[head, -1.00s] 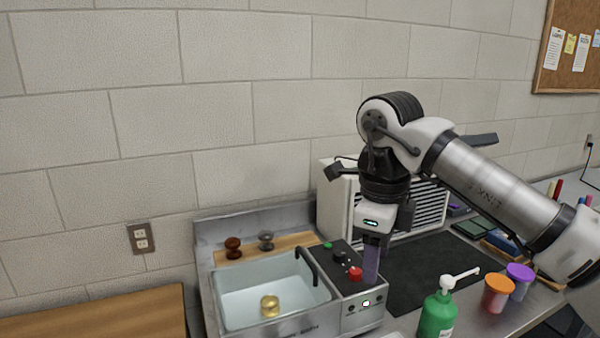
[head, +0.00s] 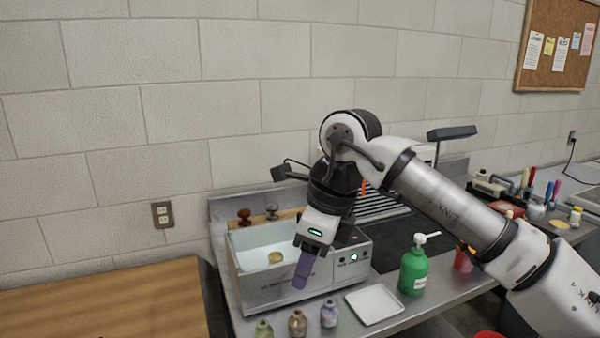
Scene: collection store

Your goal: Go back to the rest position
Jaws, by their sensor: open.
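My gripper (head: 303,272) hangs from my arm in front of the ultrasonic-type basin unit (head: 270,294), tilted down to the left. Its purple-grey finger part overlaps the unit's front wall in the picture. I see nothing held in it, and the jaws are seen nearly edge-on. A gold object (head: 275,258) lies in the basin, apart from the gripper.
A green pump bottle (head: 413,268), a white tray (head: 374,304) and several small jars (head: 298,322) stand on the metal counter. A wooden table (head: 100,305) at left is bare. A corkboard (head: 556,48) hangs on the wall.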

